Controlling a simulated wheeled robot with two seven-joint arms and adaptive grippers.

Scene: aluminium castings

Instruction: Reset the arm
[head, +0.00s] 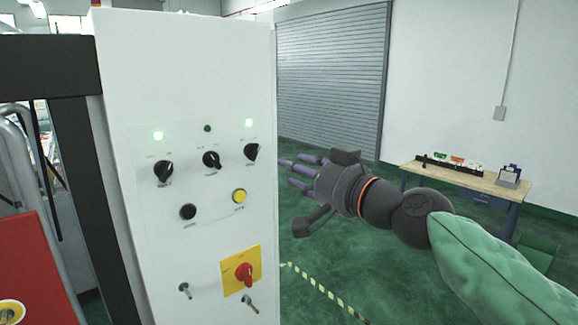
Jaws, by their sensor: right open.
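My right gripper (300,176) is in the head view, right of centre, on my arm with a green sleeve that comes in from the right. Its fingers point left toward the right edge of a white control cabinet (215,95). The fingers are apart and nothing shows between them. I cannot tell whether the fingertips are near or touching the cabinet. The cabinet front has several black knobs, a yellow button (239,196), a black button (188,212), lit green lamps and a red rotary switch (244,273) on a yellow plate. My left gripper is not in view.
A workbench (425,172) with small items stands at the back right by the wall. A grey roller shutter (332,80) is behind. Green floor with a yellow-black stripe (325,292) is open right of the cabinet. A red panel (35,262) is at the lower left.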

